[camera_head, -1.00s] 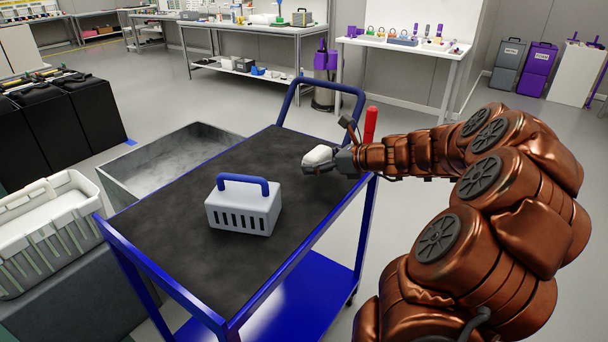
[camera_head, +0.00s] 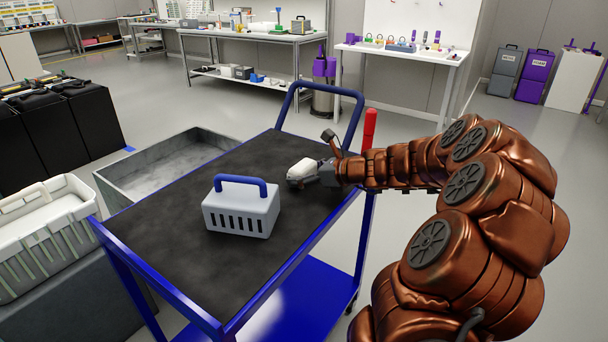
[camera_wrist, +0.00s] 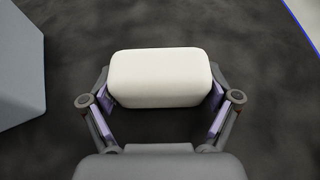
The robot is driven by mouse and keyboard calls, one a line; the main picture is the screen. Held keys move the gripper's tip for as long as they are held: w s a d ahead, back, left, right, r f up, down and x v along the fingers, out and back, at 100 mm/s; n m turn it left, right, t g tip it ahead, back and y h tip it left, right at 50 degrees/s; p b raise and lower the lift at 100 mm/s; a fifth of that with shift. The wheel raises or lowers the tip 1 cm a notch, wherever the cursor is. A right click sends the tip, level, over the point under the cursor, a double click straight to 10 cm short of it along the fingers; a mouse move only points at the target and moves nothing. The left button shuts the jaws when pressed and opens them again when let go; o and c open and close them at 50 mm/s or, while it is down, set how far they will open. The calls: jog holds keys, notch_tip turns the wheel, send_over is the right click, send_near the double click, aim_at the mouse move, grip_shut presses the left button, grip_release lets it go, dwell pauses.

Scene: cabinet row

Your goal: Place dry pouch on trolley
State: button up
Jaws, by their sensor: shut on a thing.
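The dry pouch (camera_head: 304,168) is a small white rounded block, and it fills the middle of the wrist view (camera_wrist: 160,78). My gripper (camera_head: 301,176) is shut on it, with a purple-padded finger at each end in the wrist view (camera_wrist: 162,100). The trolley (camera_head: 171,258) has a dark top and a blue frame. The pouch is over the right part of the trolley's top, right of the grey box. I cannot tell whether it touches the surface.
A light grey box with a blue handle (camera_head: 241,214) stands on the trolley top, and its edge shows at the left in the wrist view (camera_wrist: 18,65). A grey open bin (camera_head: 150,160) and a white crate (camera_head: 40,240) stand left. Bare top lies around the box.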

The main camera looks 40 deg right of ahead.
jog(key=shift+f, duration=0.1)
jog(key=o, duration=0.9)
jog(key=p+v, duration=0.2)
jog(key=v, duration=0.9)
jog(key=shift+w, duration=0.15)
jog(key=shift+s+d+r, duration=0.2)
jog(key=shift+s+r, duration=0.15)
jog(key=shift+s, duration=0.2)
